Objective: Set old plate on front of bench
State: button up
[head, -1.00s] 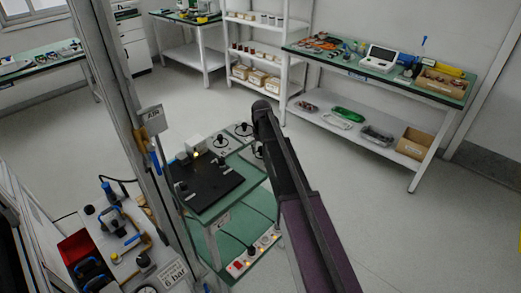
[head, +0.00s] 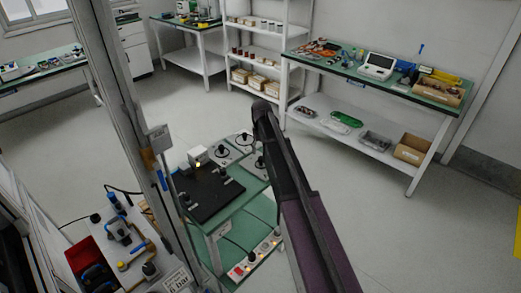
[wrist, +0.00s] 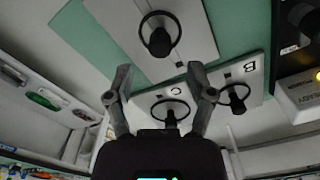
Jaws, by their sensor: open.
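My gripper (wrist: 160,82) is open and empty in the wrist view, its two fingers spread over a pale board. Pale boards with black knobs and rings lie on the green bench top. One pale plate (wrist: 190,22) is at the top, with a knob and ring. A marked C spot (wrist: 152,97) lies between my fingers and a marked B spot (wrist: 262,82) to the right. No label tells which is the old plate. In the head view the small green bench (head: 232,206) carries these pale plates (head: 222,158) at its back; my arm covers part of it.
A black board (head: 210,197) with knobs and a white box (head: 198,155) with a lit lamp occupy the bench's left. A metal post (head: 140,130) stands beside it. The floor to the right is clear.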

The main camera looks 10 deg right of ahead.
aim_at(261, 158)
notch_tip(261, 158, up, 6)
jog(key=p, duration=0.6)
jog(key=shift+r, duration=0.25)
jog(key=shift+s, duration=0.15)
dwell(0.4)
jog(key=s+m, duration=0.1)
jog(key=s, duration=2.7)
jog(key=shift+s+m, duration=0.4)
jog(key=shift+a, duration=0.1)
jog(key=shift+c, duration=0.9)
